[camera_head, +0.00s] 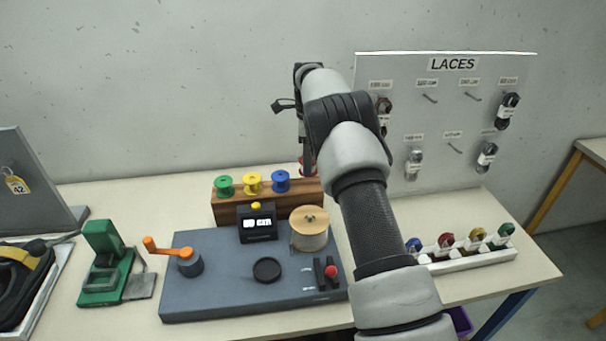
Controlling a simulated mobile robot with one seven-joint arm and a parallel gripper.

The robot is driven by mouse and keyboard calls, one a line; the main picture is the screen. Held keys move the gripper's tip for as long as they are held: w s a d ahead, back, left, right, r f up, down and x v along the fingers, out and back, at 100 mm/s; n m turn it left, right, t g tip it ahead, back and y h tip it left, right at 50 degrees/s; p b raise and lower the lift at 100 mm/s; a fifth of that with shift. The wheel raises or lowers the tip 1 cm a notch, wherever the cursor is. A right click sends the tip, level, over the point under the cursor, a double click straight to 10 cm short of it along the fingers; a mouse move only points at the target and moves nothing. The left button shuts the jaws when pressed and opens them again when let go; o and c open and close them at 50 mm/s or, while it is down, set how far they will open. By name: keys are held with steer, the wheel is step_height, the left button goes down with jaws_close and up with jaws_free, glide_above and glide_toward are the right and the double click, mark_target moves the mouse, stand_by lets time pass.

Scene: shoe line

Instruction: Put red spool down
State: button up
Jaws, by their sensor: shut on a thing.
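The red spool (301,163) shows only as a small sliver of red, mostly hidden behind my arm. My gripper (308,158) is shut on it, pointing down at the right end of the wooden spool rack (265,208). A green spool (224,185), a yellow spool (253,182) and a blue spool (280,181) stand in a row on the rack, left of the red one.
In front of the rack is a grey base (215,285) with an orange crank (172,252), a display (258,224) and a large thread spool (309,228). A green tool (108,262) stands left. The LACES board (440,125) and a white holder (472,258) are right.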

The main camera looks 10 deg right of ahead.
steer(key=shift+f, duration=2.35)
steer(key=shift+f, duration=0.1)
steer(key=o, duration=1.2)
